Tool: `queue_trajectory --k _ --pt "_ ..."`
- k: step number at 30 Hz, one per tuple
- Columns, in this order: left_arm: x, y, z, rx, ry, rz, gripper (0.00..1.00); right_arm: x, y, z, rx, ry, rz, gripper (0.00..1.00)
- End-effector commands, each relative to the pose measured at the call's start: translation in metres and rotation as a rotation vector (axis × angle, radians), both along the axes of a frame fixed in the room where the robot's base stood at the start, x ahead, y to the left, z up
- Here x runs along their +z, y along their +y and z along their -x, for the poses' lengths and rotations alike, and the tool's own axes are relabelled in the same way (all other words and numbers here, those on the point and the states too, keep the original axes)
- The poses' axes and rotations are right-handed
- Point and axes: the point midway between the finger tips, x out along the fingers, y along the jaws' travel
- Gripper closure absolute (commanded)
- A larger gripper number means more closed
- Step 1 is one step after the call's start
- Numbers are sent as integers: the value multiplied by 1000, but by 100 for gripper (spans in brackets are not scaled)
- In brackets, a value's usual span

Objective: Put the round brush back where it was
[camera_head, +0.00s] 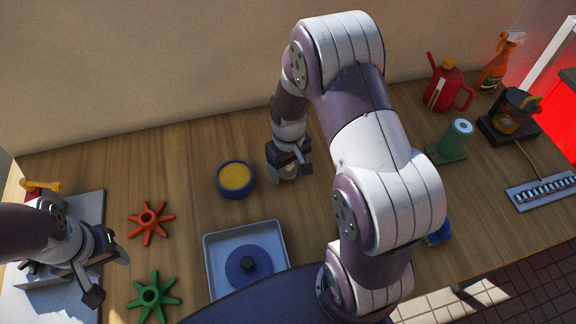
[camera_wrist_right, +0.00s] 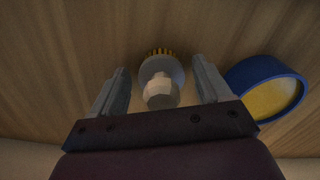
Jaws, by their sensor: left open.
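The round brush (camera_wrist_right: 162,80), with a pale knob handle and yellow bristles, stands on the wooden table between the fingers of my right gripper (camera_wrist_right: 162,92) in the right wrist view. There are gaps on both sides of it, so the gripper is open around it and not closed on it. In the head view my right gripper (camera_head: 290,172) points down at the table, and the brush is mostly hidden there. My left gripper (camera_head: 108,277) is open and empty at the left, over the grey board's edge.
A blue bowl with yellow content (camera_head: 235,179) stands just left of my right gripper. A grey tray (camera_head: 213,262) holds a blue disc (camera_head: 246,266). Orange (camera_head: 151,223) and green (camera_head: 153,296) star shapes lie left. A red can (camera_head: 443,86) and spray bottle (camera_head: 498,65) stand back right.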

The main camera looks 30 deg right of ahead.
Motion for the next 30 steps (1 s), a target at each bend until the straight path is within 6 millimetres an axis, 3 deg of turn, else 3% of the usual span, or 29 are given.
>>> queue_trajectory --k 10,22,26,30 --pt "1 0 0 0 0 0 54 9 0 -1 0 -3 1 23" --pt "-6 0 0 0 0 0 54 104 0 0 0 -4 1 23" --pt "-7 0 0 0 0 0 54 119 1 1 -1 -2 1 23" --pt "-7 0 0 0 0 0 54 117 19 24 -19 -30 2 23"
